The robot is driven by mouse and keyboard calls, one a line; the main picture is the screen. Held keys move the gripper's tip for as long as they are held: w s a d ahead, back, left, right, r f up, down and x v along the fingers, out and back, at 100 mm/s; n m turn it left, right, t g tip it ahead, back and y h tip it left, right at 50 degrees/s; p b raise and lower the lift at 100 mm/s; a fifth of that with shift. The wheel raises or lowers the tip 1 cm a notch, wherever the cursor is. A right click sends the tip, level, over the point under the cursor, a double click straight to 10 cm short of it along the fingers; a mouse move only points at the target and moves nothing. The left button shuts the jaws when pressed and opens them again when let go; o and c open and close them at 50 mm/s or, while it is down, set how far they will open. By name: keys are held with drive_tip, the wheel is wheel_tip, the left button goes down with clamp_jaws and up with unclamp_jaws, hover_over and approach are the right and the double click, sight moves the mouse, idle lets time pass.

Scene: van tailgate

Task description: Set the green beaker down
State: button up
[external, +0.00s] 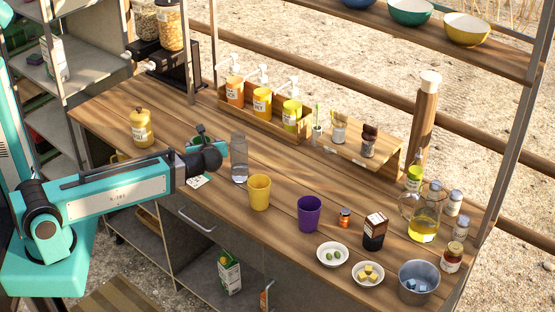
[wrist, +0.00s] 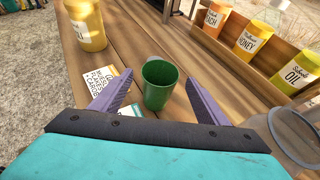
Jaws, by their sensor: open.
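The green beaker (wrist: 158,88) shows in the wrist view, upright, and seems to stand on the wooden counter (wrist: 128,52). My gripper (wrist: 159,78) is open, with one purple finger on each side of the beaker and a visible gap on both sides. In the external view my gripper (external: 204,142) is over the left part of the counter, partly behind my wrist. The beaker cannot be made out there.
Printed cards (wrist: 100,88) lie left of the beaker. A yellow jar (wrist: 88,25) stands beyond them. A clear glass (external: 239,160), yellow cup (external: 259,193) and purple cup (external: 309,215) stand to the right. A rack of labelled pump bottles (external: 262,118) lines the back.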

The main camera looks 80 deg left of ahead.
drive_tip(key=p+v, duration=0.5)
drive_tip(key=v, duration=0.2)
drive_tip(key=shift+d+r, duration=0.15)
drive_tip(key=shift+d, duration=0.05)
drive_tip(key=shift+p, duration=0.35)
drive_tip(key=shift+o, duration=0.4)
idle(0.5)
